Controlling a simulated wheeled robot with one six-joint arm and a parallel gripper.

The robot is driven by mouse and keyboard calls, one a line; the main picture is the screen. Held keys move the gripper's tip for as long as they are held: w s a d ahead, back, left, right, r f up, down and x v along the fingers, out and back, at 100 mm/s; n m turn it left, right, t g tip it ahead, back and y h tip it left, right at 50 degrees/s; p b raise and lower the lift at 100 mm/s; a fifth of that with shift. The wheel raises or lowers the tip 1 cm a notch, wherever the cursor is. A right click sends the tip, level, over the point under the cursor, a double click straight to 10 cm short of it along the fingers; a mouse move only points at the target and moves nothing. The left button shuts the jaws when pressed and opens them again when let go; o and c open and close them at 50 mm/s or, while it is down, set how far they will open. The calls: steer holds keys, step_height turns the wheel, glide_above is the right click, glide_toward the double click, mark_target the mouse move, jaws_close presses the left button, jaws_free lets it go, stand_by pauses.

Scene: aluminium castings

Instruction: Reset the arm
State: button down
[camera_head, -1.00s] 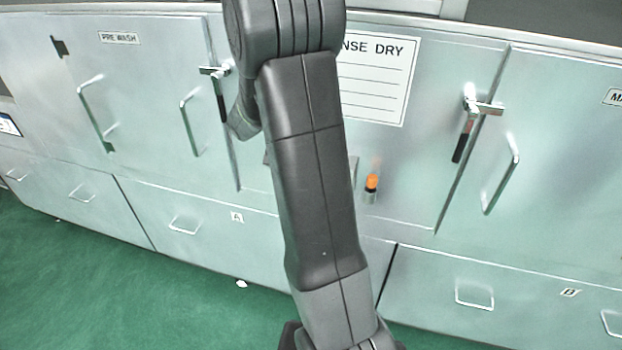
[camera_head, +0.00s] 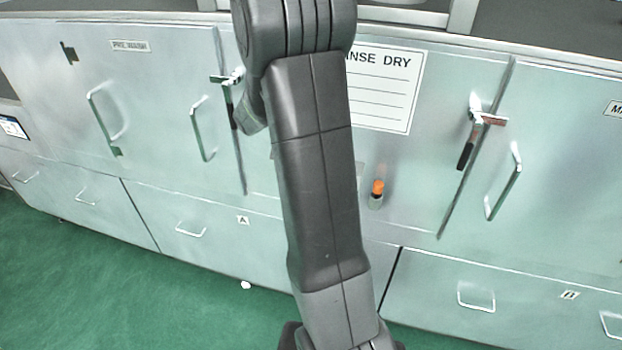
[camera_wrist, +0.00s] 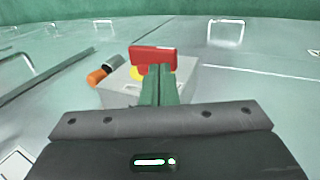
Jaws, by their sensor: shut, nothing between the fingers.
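My arm (camera_head: 318,170) stands upright across the middle of the head view, and my gripper is hidden there. In the wrist view my gripper (camera_wrist: 158,72) shows two dark green fingers, closed together and empty. Just beyond the fingertips is a grey box (camera_wrist: 118,96) with a red handle (camera_wrist: 153,54) over a yellow part. The fingertips overlap the red handle in the picture; I cannot tell whether they touch it. In the head view the arm covers most of the box.
An orange-capped fitting (camera_head: 377,188) projects from the metal cabinet front, right of my arm; it also shows in the wrist view (camera_wrist: 97,76). Door latches (camera_head: 474,140), pull handles (camera_head: 502,185) and drawer handles (camera_head: 476,298) stick out. Green floor (camera_head: 180,300) is open at the lower left.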

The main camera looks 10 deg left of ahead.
steer(key=a+r+b, duration=0.2)
steer(key=a+r, duration=0.1)
steer(key=a, duration=0.6)
steer(key=shift+w+r, duration=0.35)
steer(key=shift+w, duration=0.1)
steer(key=shift+a, duration=0.1)
steer(key=d+f, duration=0.6)
steer(key=d, duration=0.3)
steer(key=shift+s+d+f+b, duration=0.15)
steer(key=shift+s+f+b, duration=0.15)
steer(key=shift+s+f, duration=0.1)
steer(key=shift+d+r, duration=0.1)
